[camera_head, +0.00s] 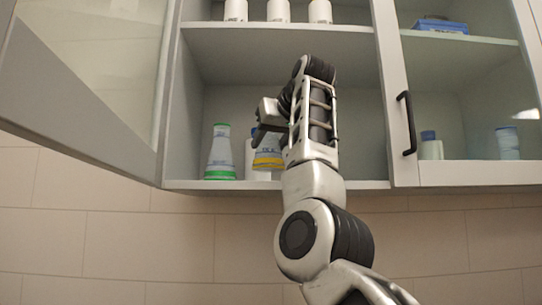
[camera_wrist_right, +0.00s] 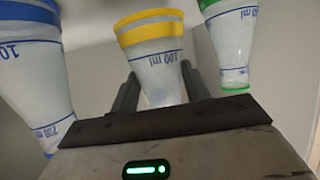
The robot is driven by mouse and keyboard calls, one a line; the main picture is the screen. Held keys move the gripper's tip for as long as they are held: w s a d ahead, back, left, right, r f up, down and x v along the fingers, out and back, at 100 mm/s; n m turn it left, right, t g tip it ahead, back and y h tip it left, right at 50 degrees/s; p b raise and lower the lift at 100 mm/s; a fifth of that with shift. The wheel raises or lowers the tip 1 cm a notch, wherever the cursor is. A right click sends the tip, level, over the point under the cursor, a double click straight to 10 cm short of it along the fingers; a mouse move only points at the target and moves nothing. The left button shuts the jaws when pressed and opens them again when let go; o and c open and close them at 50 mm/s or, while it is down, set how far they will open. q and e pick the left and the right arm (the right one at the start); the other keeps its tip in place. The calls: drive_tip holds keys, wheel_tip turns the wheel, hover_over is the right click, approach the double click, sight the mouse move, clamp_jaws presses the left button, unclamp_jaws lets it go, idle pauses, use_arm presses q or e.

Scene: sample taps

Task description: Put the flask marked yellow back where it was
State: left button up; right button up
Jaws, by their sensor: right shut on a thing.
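The yellow-marked flask (camera_head: 267,160) is in the open cabinet, on the lower shelf's level, partly covered by my right gripper (camera_head: 265,121). In the right wrist view, the yellow-marked flask (camera_wrist_right: 160,70) sits between the two fingers, which are shut on it. It looks upright in the head view. I cannot tell whether its base touches the shelf. A green-marked flask (camera_head: 221,155) stands on the shelf to its left; it also shows in the wrist view (camera_wrist_right: 232,45). A blue-marked flask (camera_wrist_right: 32,70) is on the other side in the wrist view. My left gripper is not in view.
The cabinet's lower shelf (camera_head: 358,185) has bare room right of my arm. The left glass door (camera_head: 90,80) stands open; the right door with a black handle (camera_head: 407,122) is shut. White bottles (camera_head: 278,11) stand on the shelf above.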

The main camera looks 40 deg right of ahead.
sight(276, 154)
drive_tip(key=shift+w+d+f, duration=0.1)
drive_tip(key=shift+w+f, duration=0.05)
drive_tip(key=shift+f, duration=0.5)
drive_tip(key=shift+w+d+f, duration=0.1)
drive_tip(key=shift+w+f, duration=0.05)
drive_tip(key=shift+f, duration=0.75)
drive_tip(key=shift+s+a+f, duration=0.1)
drive_tip(key=shift+f, duration=0.05)
drive_tip(key=o, duration=0.9)
drive_tip(key=shift+o, duration=0.2)
drive_tip(key=shift+f, duration=0.2)
drive_tip(key=b+v, duration=0.2)
drive_tip(key=v, duration=0.2)
drive_tip(key=shift+s+f, duration=0.1)
drive_tip(key=shift+s, duration=0.3)
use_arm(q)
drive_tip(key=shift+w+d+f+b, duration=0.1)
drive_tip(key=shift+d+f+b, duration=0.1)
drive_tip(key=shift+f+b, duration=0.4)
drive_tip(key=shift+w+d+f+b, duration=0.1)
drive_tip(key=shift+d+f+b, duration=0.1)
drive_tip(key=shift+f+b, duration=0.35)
use_arm(e)
drive_tip(key=v, duration=1.1)
drive_tip(key=shift+r, duration=0.3)
